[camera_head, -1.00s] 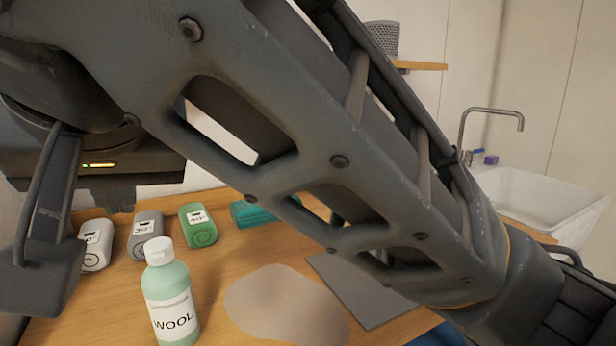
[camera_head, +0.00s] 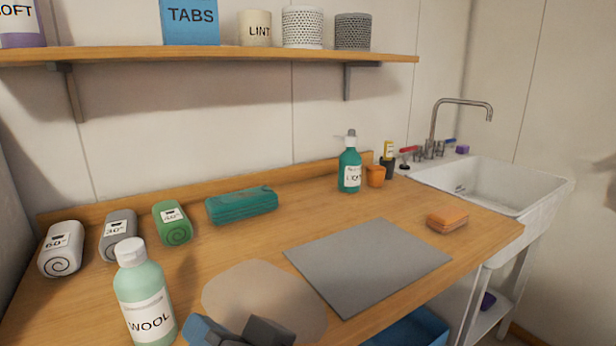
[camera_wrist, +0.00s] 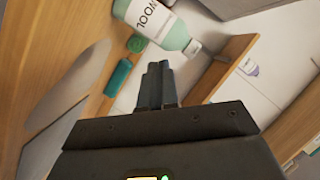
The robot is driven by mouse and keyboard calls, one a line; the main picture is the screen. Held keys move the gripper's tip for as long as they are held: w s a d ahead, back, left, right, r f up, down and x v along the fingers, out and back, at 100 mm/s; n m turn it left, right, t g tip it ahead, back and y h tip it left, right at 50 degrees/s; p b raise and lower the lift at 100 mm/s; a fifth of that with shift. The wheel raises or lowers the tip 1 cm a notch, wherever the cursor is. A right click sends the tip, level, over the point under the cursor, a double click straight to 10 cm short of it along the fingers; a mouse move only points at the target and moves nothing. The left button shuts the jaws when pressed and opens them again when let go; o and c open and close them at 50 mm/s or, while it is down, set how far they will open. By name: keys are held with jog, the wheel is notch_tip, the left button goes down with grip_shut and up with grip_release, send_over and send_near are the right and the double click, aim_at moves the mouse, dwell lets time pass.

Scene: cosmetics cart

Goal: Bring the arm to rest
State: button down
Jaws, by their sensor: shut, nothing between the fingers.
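My gripper (camera_wrist: 157,72) shows in the wrist view with its dark fingers together, nothing between them. A pale green WOOL bottle (camera_head: 146,300) stands at the front left of the wooden counter (camera_head: 215,240). In the wrist view the bottle (camera_wrist: 158,22) appears beyond the fingertips, apart from them, with a green roll (camera_wrist: 137,43) and a teal folded cloth (camera_wrist: 118,77) to the left.
Rolled towels (camera_head: 118,235) line the counter's left back. A grey mat (camera_head: 368,262), orange sponge (camera_head: 447,220) and teal bottle (camera_head: 349,170) are to the right, before the sink (camera_head: 545,195). A shelf (camera_head: 220,50) hangs above.

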jog(key=s+d+f+m+t+h, duration=0.2)
jog(key=s+d+f+h, duration=0.2)
jog(key=s+d+f, duration=0.45)
jog(key=s+d+f+m+t+h, duration=0.25)
jog(key=d+f, duration=0.25)
jog(key=d, duration=0.6)
jog(key=s+d+n+h, duration=0.2)
jog(key=s+d, duration=0.4)
jog(key=s, duration=0.3)
jog(key=s+d+r+n+h, duration=0.1)
jog(key=s+d+n+h, duration=0.1)
jog(key=s+d, duration=0.4)
jog(key=s+h, duration=0.1)
jog(key=s, duration=0.2)
jog(key=shift+s+d+r+p, duration=0.15)
jog(key=shift+s+d+p, duration=0.15)
jog(key=shift+s+p, duration=0.1)
